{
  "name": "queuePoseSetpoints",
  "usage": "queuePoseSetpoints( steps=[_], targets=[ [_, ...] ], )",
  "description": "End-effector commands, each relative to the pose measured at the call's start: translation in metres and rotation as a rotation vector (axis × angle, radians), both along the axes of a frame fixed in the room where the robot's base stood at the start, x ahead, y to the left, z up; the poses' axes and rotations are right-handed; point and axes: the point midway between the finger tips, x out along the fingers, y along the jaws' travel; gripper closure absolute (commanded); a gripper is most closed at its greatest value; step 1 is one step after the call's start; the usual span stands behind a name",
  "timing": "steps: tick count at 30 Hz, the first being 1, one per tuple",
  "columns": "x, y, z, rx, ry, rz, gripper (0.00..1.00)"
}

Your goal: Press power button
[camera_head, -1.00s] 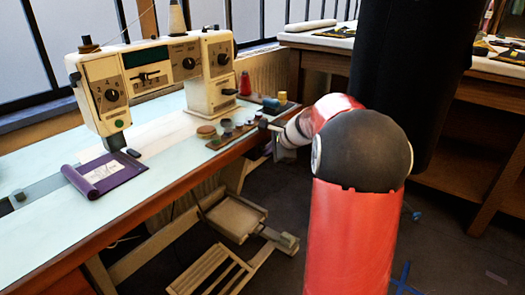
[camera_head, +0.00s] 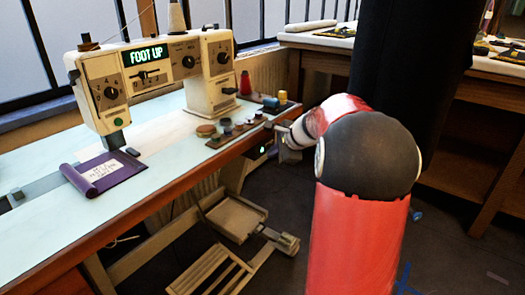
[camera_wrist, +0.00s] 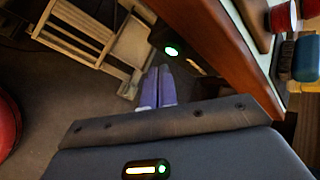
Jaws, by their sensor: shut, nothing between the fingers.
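The power button glows green on a small dark box under the table's front edge; it shows in the head view (camera_head: 263,149) and in the wrist view (camera_wrist: 171,51). The sewing machine (camera_head: 200,92) stands on the table, its display (camera_head: 146,56) lit with "FOOT UP". My gripper is at the front edge of the table in the head view (camera_head: 278,150), just right of the button. In the wrist view my gripper (camera_wrist: 158,72) is shut and empty, its fingers pointing toward the box. The button is not covered, and a gap seems to lie between it and the fingertips.
The pale table (camera_head: 160,190) has a wooden front edge close to my gripper. A purple cloth roll (camera_head: 105,174) and several spools and small pots lie on it. A wooden treadle pedal (camera_head: 208,270) is below. A second table (camera_head: 325,43) stands behind my arm.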

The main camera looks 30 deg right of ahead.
Motion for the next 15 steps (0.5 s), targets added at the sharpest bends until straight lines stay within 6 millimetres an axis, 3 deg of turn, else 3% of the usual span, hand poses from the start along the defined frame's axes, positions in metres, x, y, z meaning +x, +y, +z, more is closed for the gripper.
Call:
queuePoseSetpoints(
  steps=[15],
  targets=[
    [-0.043, -0.023, -0.002, -0.001, 0.001, -0.002, 1.00]
  ],
)
